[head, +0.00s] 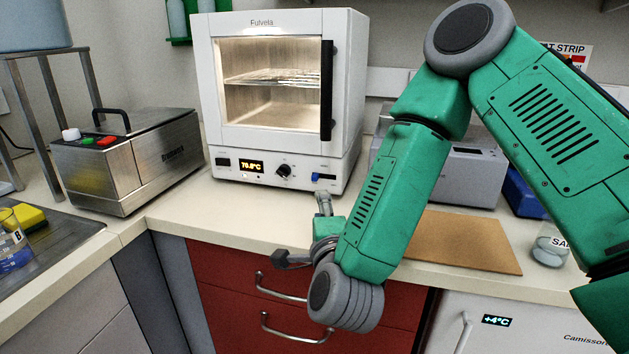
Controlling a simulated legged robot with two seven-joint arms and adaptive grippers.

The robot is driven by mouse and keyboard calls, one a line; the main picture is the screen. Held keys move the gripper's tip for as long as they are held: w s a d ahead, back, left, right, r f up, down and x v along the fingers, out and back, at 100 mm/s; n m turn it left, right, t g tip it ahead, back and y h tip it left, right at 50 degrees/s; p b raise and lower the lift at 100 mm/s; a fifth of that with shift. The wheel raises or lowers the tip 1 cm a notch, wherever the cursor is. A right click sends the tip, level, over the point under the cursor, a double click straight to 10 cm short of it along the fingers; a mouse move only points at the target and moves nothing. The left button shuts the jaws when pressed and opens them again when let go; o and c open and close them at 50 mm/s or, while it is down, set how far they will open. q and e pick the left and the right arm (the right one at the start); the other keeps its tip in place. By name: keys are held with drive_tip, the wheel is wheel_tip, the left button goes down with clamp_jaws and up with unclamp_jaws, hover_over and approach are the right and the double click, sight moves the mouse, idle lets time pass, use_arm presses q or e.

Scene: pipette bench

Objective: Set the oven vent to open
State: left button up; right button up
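The white oven (275,100) stands on the bench with a lit chamber and a wire rack behind its window. On its lower front panel are a lit display (245,166), a black knob (284,171) and a small blue vent slider (323,177) at the right. The slider's setting is too small to read. My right gripper (299,226) is just below the slider, at the bench's front edge. Its two fingers are spread apart, one pointing up toward the slider and one to the left, with nothing between them. I see no contact with the slider. My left gripper is out of view.
A steel water bath (128,160) with a black handle stands left of the oven. My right arm hides part of a grey device (470,170) and a brown board (460,240). A glass jar (551,246) stands at the right. Red drawers (232,310) with handles are below.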

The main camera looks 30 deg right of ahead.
sight(314, 180)
drive_tip(key=x, duration=1.1)
drive_tip(key=shift+d+f, duration=0.1)
drive_tip(key=shift+d, duration=0.15)
drive_tip(key=shift+w, duration=0.3)
drive_tip(key=shift+a, duration=0.1)
drive_tip(key=shift+c, duration=0.4)
